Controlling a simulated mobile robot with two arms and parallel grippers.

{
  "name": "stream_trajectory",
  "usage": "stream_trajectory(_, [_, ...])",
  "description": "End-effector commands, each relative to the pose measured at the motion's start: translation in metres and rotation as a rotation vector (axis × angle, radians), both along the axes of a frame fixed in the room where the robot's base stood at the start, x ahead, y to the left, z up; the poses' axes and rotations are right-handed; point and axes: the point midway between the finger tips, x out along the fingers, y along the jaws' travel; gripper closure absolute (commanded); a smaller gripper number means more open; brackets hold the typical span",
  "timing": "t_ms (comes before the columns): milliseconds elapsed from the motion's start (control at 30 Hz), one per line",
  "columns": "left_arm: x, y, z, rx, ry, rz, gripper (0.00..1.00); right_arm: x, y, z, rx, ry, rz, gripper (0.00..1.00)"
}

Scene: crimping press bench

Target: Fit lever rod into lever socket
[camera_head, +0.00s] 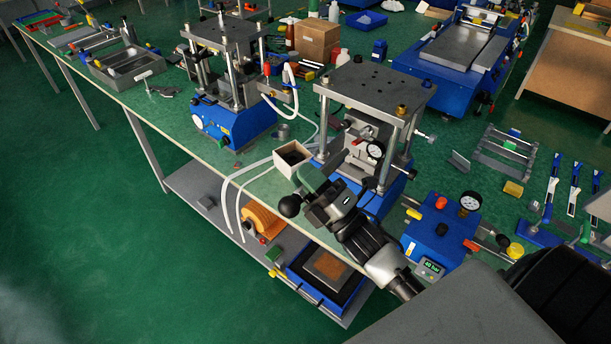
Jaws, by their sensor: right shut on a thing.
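My right gripper (318,204) is low in front of the nearer press, at the front edge of the bench. It is shut on the lever rod, whose black ball knob (289,206) sticks out to the left of the fingers. Most of the rod is hidden by the gripper. The nearer press (372,88) has a grey top plate, steel columns, a dial gauge and a blue base. I cannot pick out the lever socket for sure. My left gripper is not in view.
A small open box (293,163) stands close behind my right gripper, beside white hoses. A blue unit (442,232) with a gauge and display stands to the right. A second press (225,36) is at left. A blue tray (321,284) lies on the lower shelf.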

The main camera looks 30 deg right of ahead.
Motion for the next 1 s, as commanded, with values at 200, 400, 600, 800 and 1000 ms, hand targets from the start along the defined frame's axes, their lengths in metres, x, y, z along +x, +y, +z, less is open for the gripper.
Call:
stream_trajectory(200, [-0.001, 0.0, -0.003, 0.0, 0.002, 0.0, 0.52, 0.002, -0.006, -0.001, 0.001, -0.004, -0.003, 1.0])
stream_trajectory(400, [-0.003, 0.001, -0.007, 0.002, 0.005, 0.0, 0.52, 0.009, -0.023, -0.001, 0.002, -0.005, -0.002, 1.0])
stream_trajectory(600, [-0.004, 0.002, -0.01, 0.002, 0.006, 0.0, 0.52, 0.016, -0.04, -0.001, 0.002, -0.002, -0.002, 1.0])
stream_trajectory(800, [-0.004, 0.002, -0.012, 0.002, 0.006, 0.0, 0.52, 0.02, -0.05, 0.0, 0.003, -0.004, -0.002, 1.0])
stream_trajectory(1000, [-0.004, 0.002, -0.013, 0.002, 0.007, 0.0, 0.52, 0.022, -0.055, 0.0, 0.003, -0.004, -0.002, 1.0])
